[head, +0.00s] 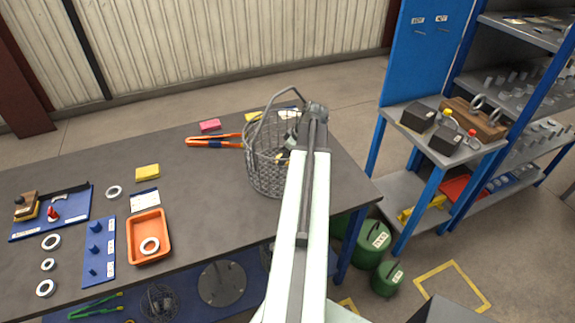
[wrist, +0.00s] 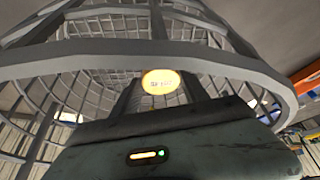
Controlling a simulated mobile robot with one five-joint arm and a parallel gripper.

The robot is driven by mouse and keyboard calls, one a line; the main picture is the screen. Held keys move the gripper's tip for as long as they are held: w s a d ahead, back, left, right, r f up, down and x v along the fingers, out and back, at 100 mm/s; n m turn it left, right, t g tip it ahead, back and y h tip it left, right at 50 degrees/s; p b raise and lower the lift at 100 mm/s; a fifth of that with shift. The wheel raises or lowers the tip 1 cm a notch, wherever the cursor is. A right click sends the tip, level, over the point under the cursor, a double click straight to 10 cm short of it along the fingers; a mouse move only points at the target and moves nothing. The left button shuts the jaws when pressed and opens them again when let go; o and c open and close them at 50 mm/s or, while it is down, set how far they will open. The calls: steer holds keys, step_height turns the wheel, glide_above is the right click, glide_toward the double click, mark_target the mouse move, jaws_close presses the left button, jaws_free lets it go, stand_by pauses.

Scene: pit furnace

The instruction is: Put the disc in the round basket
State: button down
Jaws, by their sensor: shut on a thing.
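The round basket (head: 266,172) is a grey wire basket with a raised hoop handle, upright near the table's right end. My gripper (head: 285,152) reaches down inside its rim, partly hidden by the wires and my arm. In the wrist view the basket's wire rings (wrist: 275,78) surround my gripper (wrist: 160,92). I cannot tell whether the disc touches the basket's floor.
The table (head: 200,190) holds an orange tray (head: 148,252) with a ring, a blue peg board (head: 98,250), several loose rings and orange-handled tongs (head: 213,141) left of the basket. Blue shelving (head: 470,120) stands at the right.

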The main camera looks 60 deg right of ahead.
steer(key=shift+f, duration=0.8)
steer(key=shift+f+b, duration=0.6)
steer(key=shift+b, duration=0.1)
steer(key=shift+f, duration=0.1)
steer(key=c, duration=0.6)
jaws_free()
